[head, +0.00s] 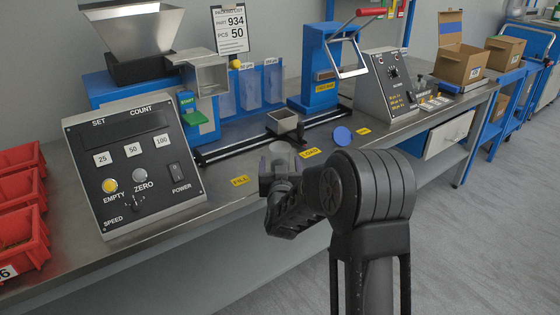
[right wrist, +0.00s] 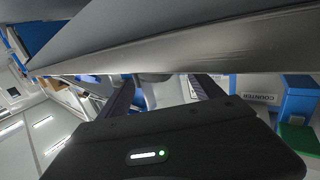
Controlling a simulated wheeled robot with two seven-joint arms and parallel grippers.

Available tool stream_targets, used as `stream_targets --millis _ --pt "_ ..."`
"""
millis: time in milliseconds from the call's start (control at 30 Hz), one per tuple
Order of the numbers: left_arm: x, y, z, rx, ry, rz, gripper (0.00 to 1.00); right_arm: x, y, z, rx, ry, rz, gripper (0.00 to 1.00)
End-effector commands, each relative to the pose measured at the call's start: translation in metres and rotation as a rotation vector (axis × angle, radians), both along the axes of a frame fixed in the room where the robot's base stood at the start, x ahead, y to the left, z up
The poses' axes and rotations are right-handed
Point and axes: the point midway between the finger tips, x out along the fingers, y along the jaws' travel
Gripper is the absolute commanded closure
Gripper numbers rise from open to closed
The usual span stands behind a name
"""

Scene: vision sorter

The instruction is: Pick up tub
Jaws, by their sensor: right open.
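A small grey round tub (head: 282,148) appears to stand on the steel bench, near the yellow LOAD label, partly hidden by my right gripper. My right gripper (head: 279,168) is at the front edge of the bench, with its fingers open around or just in front of the tub; I cannot tell if they touch it. In the right wrist view a pale grey rounded shape, likely the tub (right wrist: 155,92), shows between the two dark fingers (right wrist: 165,88). My left gripper is not in view.
A square grey cup (head: 284,121) sits on the black rail behind. A control box (head: 135,165) stands left, with red bins (head: 22,207) beyond it. The bench edge runs close to my gripper.

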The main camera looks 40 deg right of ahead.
Motion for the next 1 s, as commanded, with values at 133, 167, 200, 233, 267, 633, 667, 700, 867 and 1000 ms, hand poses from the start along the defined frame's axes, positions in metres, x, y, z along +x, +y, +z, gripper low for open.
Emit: stream_targets --millis 133,167,200,233,267,633,667,700,867,1000 --pt "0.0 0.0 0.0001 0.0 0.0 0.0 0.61 0.0 0.0003 0.0002 0.0 0.0 0.0 0.24" --pt "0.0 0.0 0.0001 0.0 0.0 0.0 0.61 -0.0001 0.0003 0.0001 0.0 0.0 0.0 0.24" --pt "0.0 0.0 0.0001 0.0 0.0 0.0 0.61 -0.0001 0.0003 0.0001 0.0 0.0 0.0 0.24" --pt "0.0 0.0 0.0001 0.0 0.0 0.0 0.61 -0.0001 0.0003 0.0002 0.0 0.0 0.0 0.24" --pt "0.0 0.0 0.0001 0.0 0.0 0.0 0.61 -0.0001 0.0003 0.0002 0.0 0.0 0.0 0.24" --pt "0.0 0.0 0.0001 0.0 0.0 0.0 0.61 -0.0002 0.0005 0.0001 0.0 0.0 0.0 0.41" --pt "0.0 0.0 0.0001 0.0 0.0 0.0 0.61 -0.0002 0.0005 0.0001 0.0 0.0 0.0 0.44" --pt "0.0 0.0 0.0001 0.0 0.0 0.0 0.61 -0.0002 0.0005 0.0001 0.0 0.0 0.0 0.47" --pt "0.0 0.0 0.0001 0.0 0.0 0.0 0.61 -0.0002 0.0005 0.0001 0.0 0.0 0.0 0.6" --pt "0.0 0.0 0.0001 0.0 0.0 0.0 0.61 -0.0002 0.0004 0.0001 0.0 0.0 0.0 0.72"
